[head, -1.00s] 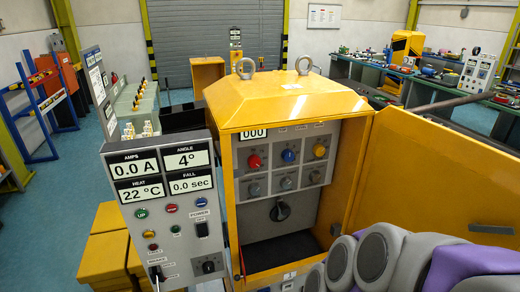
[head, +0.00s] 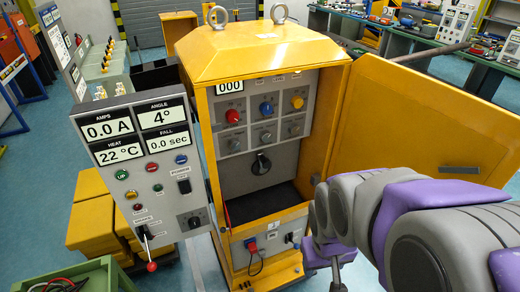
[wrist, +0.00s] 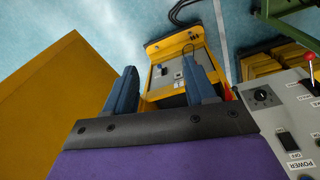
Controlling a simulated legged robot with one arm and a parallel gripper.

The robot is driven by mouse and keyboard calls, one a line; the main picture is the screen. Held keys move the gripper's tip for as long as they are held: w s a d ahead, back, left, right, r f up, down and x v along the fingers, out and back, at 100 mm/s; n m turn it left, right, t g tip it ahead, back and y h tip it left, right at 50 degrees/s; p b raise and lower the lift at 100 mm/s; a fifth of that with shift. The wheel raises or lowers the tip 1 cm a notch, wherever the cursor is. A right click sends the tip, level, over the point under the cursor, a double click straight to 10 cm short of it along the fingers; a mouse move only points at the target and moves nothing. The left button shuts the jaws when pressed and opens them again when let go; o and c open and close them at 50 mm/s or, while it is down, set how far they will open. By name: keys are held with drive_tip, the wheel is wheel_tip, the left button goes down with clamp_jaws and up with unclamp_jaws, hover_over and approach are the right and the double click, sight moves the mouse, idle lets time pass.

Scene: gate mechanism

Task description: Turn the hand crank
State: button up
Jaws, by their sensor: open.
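No hand crank can be made out for certain in either view. The yellow gate cabinet (head: 262,42) stands open, with a grey panel of coloured knobs and a black rotary knob (head: 261,163) inside. My gripper (wrist: 160,68) is open, with two blue fingers apart and nothing between them. Past the fingers, the wrist view shows the cabinet's lower grey panel (wrist: 172,74). In the head view my gripper (head: 337,274) hangs at the lower right, in front of the cabinet's base and apart from it, mostly hidden by my arm.
A grey control panel (head: 150,120) stands left of the cabinet, with a red-balled lever (head: 152,266) low on it. The open yellow door (head: 420,120) closes off the right. Yellow boxes (head: 92,215) and a green table (head: 70,275) lie left. A red plug (head: 250,244) sits on the base.

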drive_tip(key=w+d+f+n+t, duration=0.1)
drive_tip(key=w+f+t, duration=0.1)
drive_tip(key=w, duration=0.6)
drive_tip(key=w+d+f+t, duration=0.1)
drive_tip(key=w+f+t, duration=0.15)
drive_tip(key=w, duration=0.55)
drive_tip(key=n+t+y+b, duration=0.1)
drive_tip(key=n+t+y, duration=0.4)
drive_tip(key=t, duration=0.7)
approach(267, 168)
drive_tip(key=shift+m+y, duration=0.6)
drive_tip(key=shift+m, duration=0.1)
drive_tip(key=b+x, duration=0.1)
drive_tip(key=x, duration=0.3)
drive_tip(key=b+x, duration=0.1)
drive_tip(key=x, duration=0.3)
drive_tip(key=b+x, duration=0.1)
drive_tip(key=x, duration=0.3)
drive_tip(key=shift+w+d+f, duration=0.2)
drive_tip(key=shift+d+f, duration=0.05)
drive_tip(key=shift+d, duration=0.05)
drive_tip(key=shift+b+x, duration=0.35)
drive_tip(key=shift+x, duration=0.7)
drive_tip(key=shift+r, duration=0.1)
drive_tip(key=shift+c, duration=0.3)
clamp_jaws()
